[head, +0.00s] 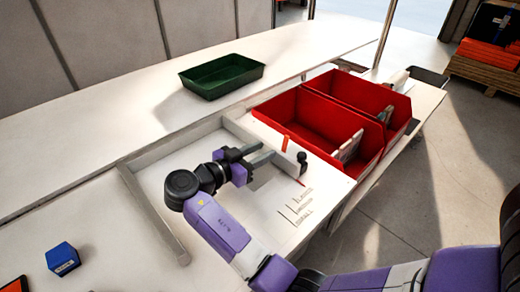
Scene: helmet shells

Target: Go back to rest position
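My gripper (266,151) is at the end of my purple and black arm, over the white framed work area of the table in the head view. Its two grey fingers point to the upper right and look apart, with nothing clearly held between them. A pale bar with a black knob (302,157) lies just beyond the fingertips. I cannot tell whether the fingers touch it.
Two red bins (318,128) stand right of my gripper, with pale parts inside. A green tray (222,76) sits on the back table. A blue box (62,258) lies at lower left. The left tabletop is mostly clear.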

